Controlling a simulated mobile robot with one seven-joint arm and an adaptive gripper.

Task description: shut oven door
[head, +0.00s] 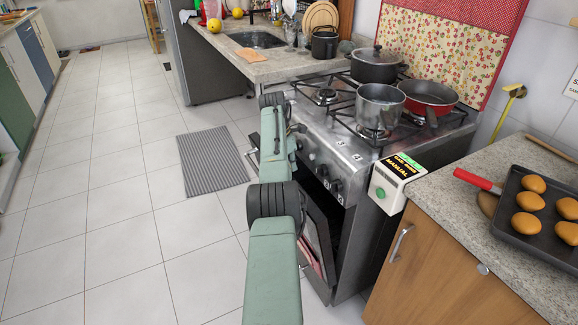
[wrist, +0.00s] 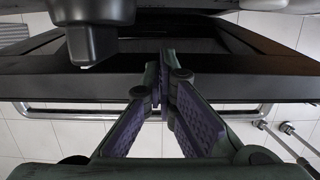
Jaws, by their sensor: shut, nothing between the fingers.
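The oven (head: 350,165) stands below the stove top, in the middle of the head view. Its door (head: 318,235) hangs partly open, tilted out from the oven front, with a dark gap behind it. My arm covers much of the door. In the wrist view the dark door frame (wrist: 50,85) spans the picture, with the metal handle bar (wrist: 70,114) below it. My gripper (wrist: 165,60) is shut and empty, its fingertips over the door frame. Whether they touch the door I cannot tell. In the head view the fingers are hidden.
Pots and a red pan (head: 428,95) stand on the stove. A wooden cabinet (head: 450,260) with a counter and a tray of buns (head: 530,228) is at the right. A striped mat (head: 213,158) lies on the tiled floor, which is otherwise open at the left.

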